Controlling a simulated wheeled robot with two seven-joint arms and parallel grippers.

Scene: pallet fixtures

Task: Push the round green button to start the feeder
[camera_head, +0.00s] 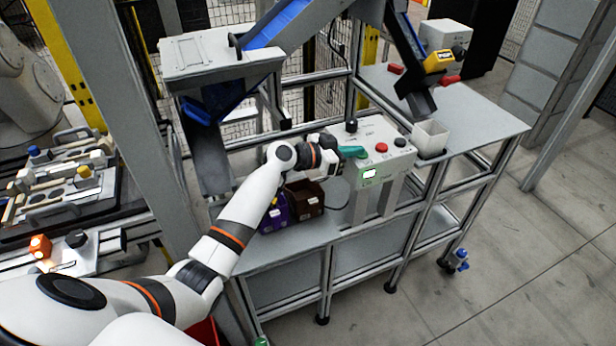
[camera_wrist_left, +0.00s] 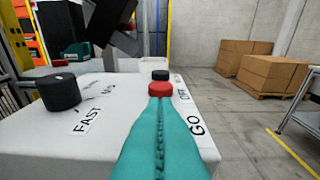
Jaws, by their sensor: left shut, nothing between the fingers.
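The white control box (camera_head: 405,159) stands on grey posts on the bench and carries the buttons. My left gripper (camera_head: 357,152) reaches over its left part with teal fingers shut and empty. In the left wrist view the teal fingers (camera_wrist_left: 160,105) lie over the box's top (camera_wrist_left: 95,125), beside the GO label (camera_wrist_left: 197,125). The round green button does not show in either view; the fingers may cover it. A red button (camera_head: 381,147) is just beyond the fingertips, also in the wrist view (camera_wrist_left: 161,89). Whether the fingers touch anything cannot be told. My right gripper is not in view.
A black knob (camera_wrist_left: 59,91) stands left by the FAST label. Another black knob (camera_head: 400,142) lies beyond the red button. Purple (camera_head: 273,216) and brown (camera_head: 306,199) bins sit below my left wrist. A white cup (camera_head: 430,138) stands right of the box.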

